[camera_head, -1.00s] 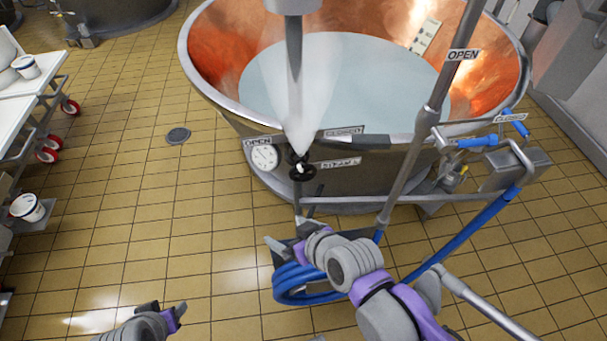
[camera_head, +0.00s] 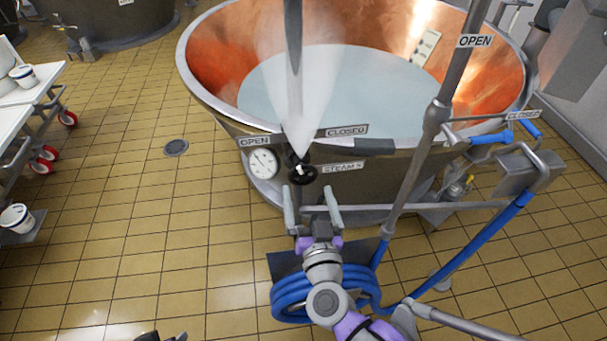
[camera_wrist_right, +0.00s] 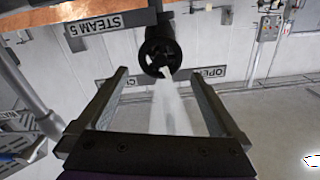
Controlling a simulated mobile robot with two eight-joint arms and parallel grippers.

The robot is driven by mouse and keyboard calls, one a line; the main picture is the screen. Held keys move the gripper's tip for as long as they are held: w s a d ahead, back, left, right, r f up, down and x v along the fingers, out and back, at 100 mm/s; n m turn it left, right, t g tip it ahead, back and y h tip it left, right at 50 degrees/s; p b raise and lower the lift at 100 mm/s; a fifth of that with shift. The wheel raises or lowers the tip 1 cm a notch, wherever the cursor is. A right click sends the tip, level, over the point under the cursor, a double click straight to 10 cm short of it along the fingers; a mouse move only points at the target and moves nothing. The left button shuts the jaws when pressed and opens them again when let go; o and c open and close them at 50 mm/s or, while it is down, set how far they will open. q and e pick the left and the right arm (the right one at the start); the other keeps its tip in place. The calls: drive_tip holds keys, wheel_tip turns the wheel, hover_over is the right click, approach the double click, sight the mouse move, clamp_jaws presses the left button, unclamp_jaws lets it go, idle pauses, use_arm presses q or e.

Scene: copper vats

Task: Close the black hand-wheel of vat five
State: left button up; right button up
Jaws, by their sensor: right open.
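The black hand-wheel (camera_head: 303,175) sits on the front wall of the copper vat (camera_head: 345,185), right of a round gauge and beside the STEAM 5 label. My right gripper (camera_head: 310,194) is open and empty just in front of the wheel, fingers pointing at it. In the right wrist view the wheel (camera_wrist_right: 160,50) shows upside down with its surroundings, centred between the fingertips (camera_wrist_right: 158,76) and a little beyond them, apparently untouched. Only a small part of my left gripper (camera_head: 160,337) shows at the bottom edge.
OPEN (camera_head: 255,142) and CLOSED (camera_head: 347,131) plates flank the wheel. A grey pipe (camera_head: 405,175) and a blue-handled valve (camera_head: 492,137) stand to its right. A coiled blue hose (camera_head: 290,300) hangs beneath my right arm.

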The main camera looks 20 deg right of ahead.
sight(304, 177)
drive_tip(key=x, duration=0.6)
drive_tip(key=shift+w+d+b, duration=0.1)
drive_tip(key=shift+w+b, duration=0.3)
drive_tip(key=c, duration=1.2)
drive_tip(key=shift+o, duration=0.2)
